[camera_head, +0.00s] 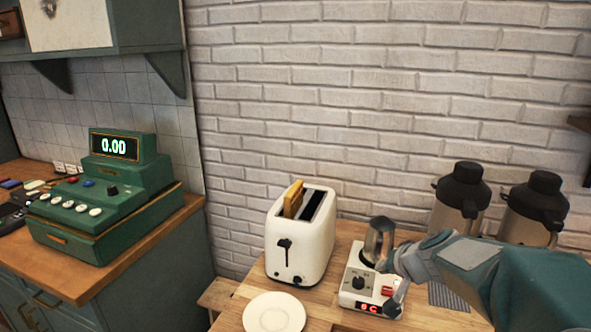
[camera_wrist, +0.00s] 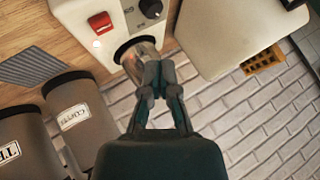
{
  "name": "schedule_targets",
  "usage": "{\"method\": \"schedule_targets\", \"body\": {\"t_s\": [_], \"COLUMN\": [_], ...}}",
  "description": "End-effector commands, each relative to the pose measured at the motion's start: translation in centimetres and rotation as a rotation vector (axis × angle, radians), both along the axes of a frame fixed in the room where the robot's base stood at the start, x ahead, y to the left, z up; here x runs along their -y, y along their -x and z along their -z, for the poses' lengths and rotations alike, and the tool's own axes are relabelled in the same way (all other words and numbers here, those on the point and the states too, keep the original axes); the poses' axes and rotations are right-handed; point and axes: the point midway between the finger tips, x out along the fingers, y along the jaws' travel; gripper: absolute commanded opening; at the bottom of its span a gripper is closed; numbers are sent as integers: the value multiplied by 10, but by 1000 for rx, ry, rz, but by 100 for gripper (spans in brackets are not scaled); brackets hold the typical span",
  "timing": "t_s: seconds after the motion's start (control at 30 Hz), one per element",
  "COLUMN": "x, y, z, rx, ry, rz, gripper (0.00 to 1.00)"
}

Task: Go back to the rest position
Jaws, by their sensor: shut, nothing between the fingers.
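My gripper (camera_wrist: 158,75) is shut and empty in the wrist view, its fingertips together in front of the metal pot; I cannot tell whether they touch it. In the head view my gripper (camera_head: 385,265) is at the right, beside the pot and partly hidden by my own arm. The metal pot (camera_head: 379,241) stands on a small white appliance (camera_head: 357,285) with a black knob, a red switch and a red display. The pot shows partly behind the fingers in the wrist view (camera_wrist: 136,57).
A white toaster (camera_head: 297,240) with bread (camera_head: 293,199) in one slot stands left of the appliance. A white plate (camera_head: 274,312) lies in front. Two dark-lidded canisters (camera_head: 462,190) stand behind my arm. A green cash register (camera_head: 110,205) sits on the left counter. A brick wall (camera_head: 330,100) closes the back.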

Motion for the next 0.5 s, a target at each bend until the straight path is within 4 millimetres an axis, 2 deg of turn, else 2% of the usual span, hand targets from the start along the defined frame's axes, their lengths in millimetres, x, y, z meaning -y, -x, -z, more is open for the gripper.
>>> {"method": "schedule_targets", "body": {"t_s": [0.03,0.2,0.33,0.5], "x": [-17,-55,-73,-80], "y": [17,76,123,183], "z": [-12,-29,-34,-34], "rx": [-3,-54,-94,-145], "ry": [22,106,187,310], "rz": [-49,-174,-245,-300], "gripper": [0,0,0,0]}}
